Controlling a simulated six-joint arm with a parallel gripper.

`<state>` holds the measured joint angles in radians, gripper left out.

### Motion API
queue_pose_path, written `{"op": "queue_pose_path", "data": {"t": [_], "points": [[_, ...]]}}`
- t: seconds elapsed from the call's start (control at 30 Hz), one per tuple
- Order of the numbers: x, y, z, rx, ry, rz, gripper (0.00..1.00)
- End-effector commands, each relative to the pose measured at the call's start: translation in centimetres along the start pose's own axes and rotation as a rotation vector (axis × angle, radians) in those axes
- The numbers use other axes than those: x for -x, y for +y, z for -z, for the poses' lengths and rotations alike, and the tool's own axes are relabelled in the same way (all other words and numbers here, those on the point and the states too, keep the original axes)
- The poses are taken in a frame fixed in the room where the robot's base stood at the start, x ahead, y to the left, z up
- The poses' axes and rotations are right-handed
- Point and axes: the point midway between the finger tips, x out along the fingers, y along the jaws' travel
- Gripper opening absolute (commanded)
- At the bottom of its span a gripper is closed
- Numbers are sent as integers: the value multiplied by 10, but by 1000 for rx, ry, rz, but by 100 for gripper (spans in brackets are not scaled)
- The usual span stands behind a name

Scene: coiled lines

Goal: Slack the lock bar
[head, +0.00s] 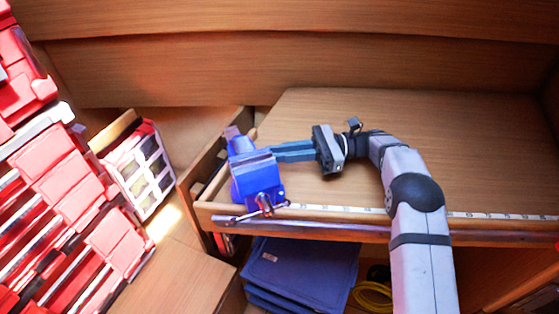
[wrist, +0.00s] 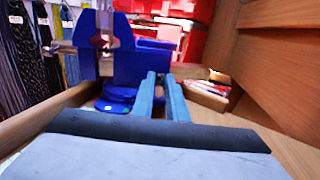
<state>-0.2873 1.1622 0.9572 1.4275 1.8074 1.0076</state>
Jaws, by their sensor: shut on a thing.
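A blue vise (head: 258,178) is mounted at the left front corner of the wooden bench; it also shows in the wrist view (wrist: 140,65), with its round blue base (wrist: 118,96) below. A metal screw handle (head: 264,208) crosses its front. My gripper (head: 274,152) reaches in from the right, its blue-grey fingers level at the vise's right side. In the wrist view the fingers (wrist: 162,88) lie nearly parallel with a narrow gap, shut on the lock bar beside the base. The bar itself is hidden by the fingers and vise.
Red bins (head: 75,170) rise on the left, with a white-framed organizer (head: 145,168) beside them. A raised wooden rim and a pale measuring strip (head: 470,215) run along the bench's front. Folded blue cloths (head: 300,270) lie below. The bench top behind my arm is clear.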

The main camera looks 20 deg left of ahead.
Motion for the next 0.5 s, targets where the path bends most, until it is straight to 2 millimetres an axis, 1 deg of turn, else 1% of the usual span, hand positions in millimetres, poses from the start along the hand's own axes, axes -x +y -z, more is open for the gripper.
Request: {"op": "queue_pose_path", "data": {"t": [0.23,0.5], "points": [[0,-2,0,6,-2,-65,0],[0,-1,-3,4,2,-87,0]]}}
